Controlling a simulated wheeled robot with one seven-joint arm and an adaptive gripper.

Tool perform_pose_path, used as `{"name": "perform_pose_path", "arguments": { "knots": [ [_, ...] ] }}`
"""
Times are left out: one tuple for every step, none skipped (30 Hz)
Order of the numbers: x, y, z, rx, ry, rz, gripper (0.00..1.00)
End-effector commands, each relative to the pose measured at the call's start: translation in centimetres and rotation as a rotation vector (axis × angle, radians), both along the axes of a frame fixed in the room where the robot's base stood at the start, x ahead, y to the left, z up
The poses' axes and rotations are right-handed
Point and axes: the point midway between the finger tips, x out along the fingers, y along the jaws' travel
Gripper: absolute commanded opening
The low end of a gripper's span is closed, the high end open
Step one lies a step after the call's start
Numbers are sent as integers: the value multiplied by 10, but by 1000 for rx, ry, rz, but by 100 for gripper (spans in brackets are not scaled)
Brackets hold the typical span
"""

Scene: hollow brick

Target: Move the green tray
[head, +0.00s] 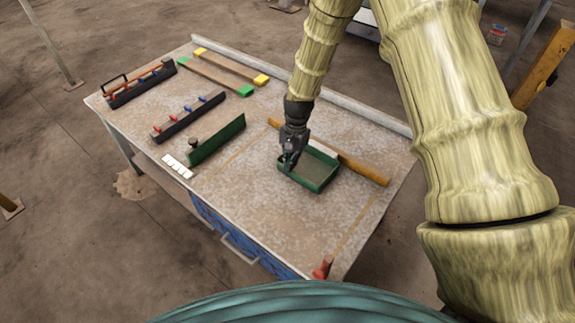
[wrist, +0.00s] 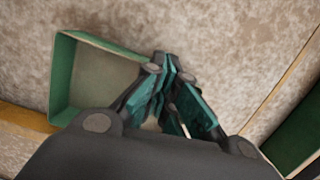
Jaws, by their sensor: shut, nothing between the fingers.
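The green tray (head: 316,187) is a shallow, open box with green walls on the right half of the worktable. It also shows left of the fingers in the wrist view (wrist: 64,85), with part of it hidden behind my gripper. My gripper (head: 288,166) points down at the tray's left side in the head view. In the wrist view my gripper's fingers (wrist: 172,92) are closed together with nothing between them, beside the tray's near wall. I cannot tell whether the fingers touch the wall.
A wooden bar (head: 364,171) lies right behind the tray. A green upright plate (head: 216,140) and a dark holder with coloured pegs (head: 188,117) stand to the left. A red object (head: 322,269) is at the front corner. The worktable (head: 272,215) is bare in front of the tray.

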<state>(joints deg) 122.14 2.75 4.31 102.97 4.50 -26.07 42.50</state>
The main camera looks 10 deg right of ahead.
Motion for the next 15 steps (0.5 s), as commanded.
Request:
{"name": "perform_pose_path", "arguments": {
  "knots": [
    [0,0,0,0,0,0,0],
    [0,0,0,0,0,0,0],
    [0,0,0,0,0,0,0],
    [0,0,0,0,0,0,0],
    [0,0,0,0,0,0,0],
    [0,0,1,0,0,0,0],
    [0,0,2,0,0,0,0],
    [0,0,4,0,0,0,0],
    [0,0,8,0,0,0,0],
    [0,0,10,0,0,0,0],
    [0,0,13,0,0,0,0],
    [0,0,15,0,0,0,0],
    [0,0,16,0,0,0,0],
    [0,0,16,0,0,0,0],
    [0,0,16,0,0,0,0]
  ]
}}
